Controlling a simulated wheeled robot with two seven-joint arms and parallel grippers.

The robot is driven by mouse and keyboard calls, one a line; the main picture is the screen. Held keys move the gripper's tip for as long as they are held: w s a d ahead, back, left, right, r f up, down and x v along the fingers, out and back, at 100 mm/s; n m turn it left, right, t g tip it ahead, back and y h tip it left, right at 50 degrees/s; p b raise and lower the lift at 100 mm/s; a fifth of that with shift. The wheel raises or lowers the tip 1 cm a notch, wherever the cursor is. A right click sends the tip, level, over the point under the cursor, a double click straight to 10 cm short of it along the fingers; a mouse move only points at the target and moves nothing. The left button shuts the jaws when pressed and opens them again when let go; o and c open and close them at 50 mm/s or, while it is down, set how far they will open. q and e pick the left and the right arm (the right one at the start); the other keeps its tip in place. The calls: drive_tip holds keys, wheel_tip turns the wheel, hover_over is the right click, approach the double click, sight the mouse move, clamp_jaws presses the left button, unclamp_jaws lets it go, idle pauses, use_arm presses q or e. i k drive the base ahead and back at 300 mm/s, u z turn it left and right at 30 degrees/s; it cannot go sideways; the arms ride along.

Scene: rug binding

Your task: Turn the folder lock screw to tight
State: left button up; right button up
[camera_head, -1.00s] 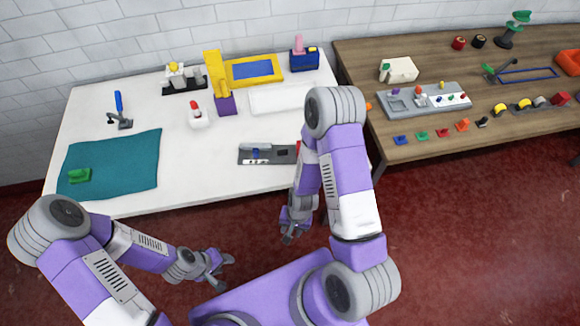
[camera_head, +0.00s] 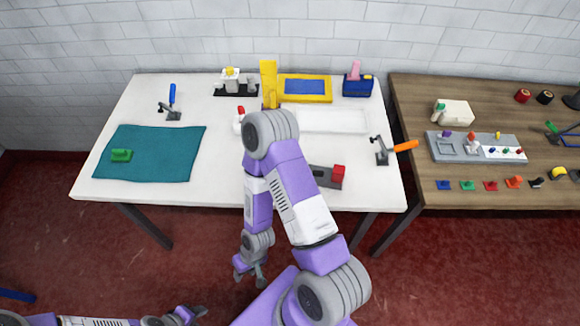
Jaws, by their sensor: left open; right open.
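No folder lock screw can be told for certain at this size. A low dark grey fixture with a red block (camera_head: 327,176) lies near the front of the white table (camera_head: 225,190). My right arm hides its left part. My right gripper (camera_head: 251,278) is open and empty, below the table's front edge and apart from the fixture. My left gripper (camera_head: 193,314) is open and empty at the bottom of the picture, far from the table.
A teal cloth (camera_head: 165,160) with a green block (camera_head: 121,155) lies left. An orange-handled lever (camera_head: 405,146) stands at the right edge. Behind are a yellow-framed blue pad (camera_head: 305,87) and white tray (camera_head: 345,120). A wooden table (camera_head: 415,110) adjoins right.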

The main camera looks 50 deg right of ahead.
sight(317, 174)
drive_tip(key=u, duration=0.05)
drive_tip(key=k, duration=0.8)
drive_tip(key=z, duration=1.1)
drive_tip(key=i, duration=0.45)
